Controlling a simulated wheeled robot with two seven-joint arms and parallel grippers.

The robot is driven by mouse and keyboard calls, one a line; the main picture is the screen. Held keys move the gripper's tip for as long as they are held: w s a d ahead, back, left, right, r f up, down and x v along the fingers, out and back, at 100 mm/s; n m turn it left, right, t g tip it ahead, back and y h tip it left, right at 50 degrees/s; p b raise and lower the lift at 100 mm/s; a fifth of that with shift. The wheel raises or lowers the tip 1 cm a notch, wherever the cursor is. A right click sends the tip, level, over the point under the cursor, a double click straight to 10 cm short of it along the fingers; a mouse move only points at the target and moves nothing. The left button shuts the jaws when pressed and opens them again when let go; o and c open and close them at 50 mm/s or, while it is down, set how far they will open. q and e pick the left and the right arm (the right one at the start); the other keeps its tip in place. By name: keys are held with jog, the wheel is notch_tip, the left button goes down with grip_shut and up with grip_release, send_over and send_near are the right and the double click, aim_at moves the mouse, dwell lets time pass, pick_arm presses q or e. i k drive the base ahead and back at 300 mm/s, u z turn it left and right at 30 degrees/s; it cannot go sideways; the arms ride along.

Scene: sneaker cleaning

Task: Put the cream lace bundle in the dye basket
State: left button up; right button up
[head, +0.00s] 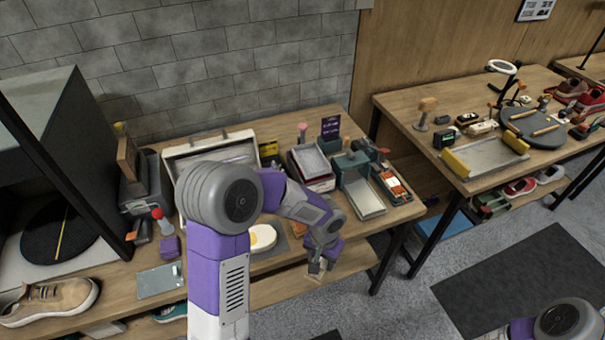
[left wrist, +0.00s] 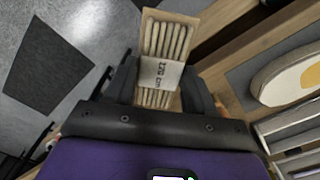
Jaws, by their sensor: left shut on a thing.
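The cream lace bundle (left wrist: 165,50) is a flat set of cream laces on a tan backing with a white paper band printed with a length in cm. My left gripper (left wrist: 166,92) is shut on it, one finger on each side, in the left wrist view. In the head view, my left gripper (head: 318,266) hangs at the front edge of the near bench, over the floor side, and the bundle is small and partly hidden there. My right gripper is out of view; only part of the right arm shows at lower right. I cannot make out which container is the dye basket.
A second bench (head: 470,178) stands at right. Grey floor lies between.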

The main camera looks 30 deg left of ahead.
aim_at(311, 161)
jog(key=k, duration=1.05)
jog(key=z, duration=0.65)
jog(key=i, duration=1.05)
jog(key=u, duration=0.6)
jog(key=i, duration=0.75)
jog(key=u, duration=0.65)
